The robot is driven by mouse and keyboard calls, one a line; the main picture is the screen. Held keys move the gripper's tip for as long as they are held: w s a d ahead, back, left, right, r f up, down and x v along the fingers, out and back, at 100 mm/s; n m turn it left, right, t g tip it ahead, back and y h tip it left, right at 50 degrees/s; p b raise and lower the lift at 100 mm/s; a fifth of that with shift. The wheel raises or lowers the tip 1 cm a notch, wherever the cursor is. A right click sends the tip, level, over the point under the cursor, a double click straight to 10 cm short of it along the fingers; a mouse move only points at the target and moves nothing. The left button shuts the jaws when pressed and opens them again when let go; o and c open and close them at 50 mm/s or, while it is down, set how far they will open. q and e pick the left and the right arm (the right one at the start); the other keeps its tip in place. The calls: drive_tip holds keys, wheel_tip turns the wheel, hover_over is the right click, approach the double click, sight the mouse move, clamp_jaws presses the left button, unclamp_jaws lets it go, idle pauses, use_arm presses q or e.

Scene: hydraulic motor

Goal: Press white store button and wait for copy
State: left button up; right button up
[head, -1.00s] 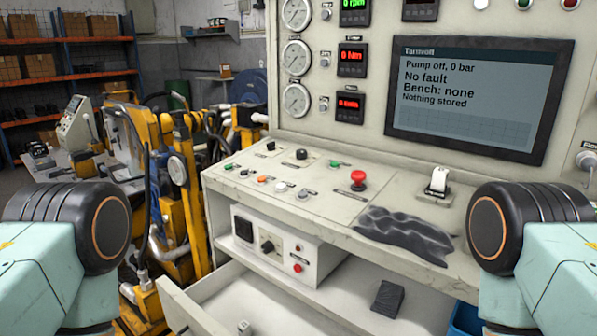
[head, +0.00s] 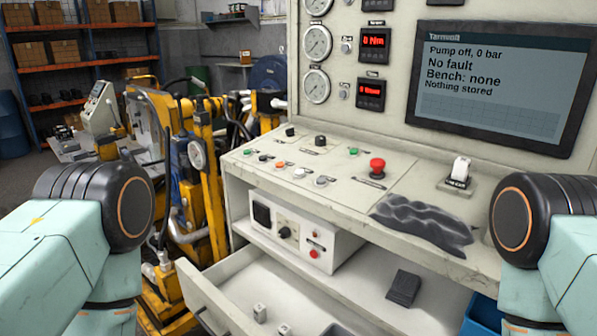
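The sloped control panel (head: 340,195) of the test bench holds a row of small buttons in the head view. A white button (head: 299,173) sits in the front row, between an orange button (head: 280,165) and a grey-white button (head: 321,181). Their labels are too small to read. The screen (head: 500,85) reads "Pump off, 0 bar", "No fault", "Bench: none" and "Nothing stored". Dark rounded joints of my left and right arms show at the two sides. Both grippers are out of view, and nothing of mine visibly touches the panel.
A red mushroom button (head: 377,165) and a white rocker switch (head: 459,170) stand farther right. A crumpled dark cloth (head: 422,222) lies on the panel's front edge. Below, a drawer (head: 215,300) stands open. Yellow machinery (head: 190,190) crowds the left side.

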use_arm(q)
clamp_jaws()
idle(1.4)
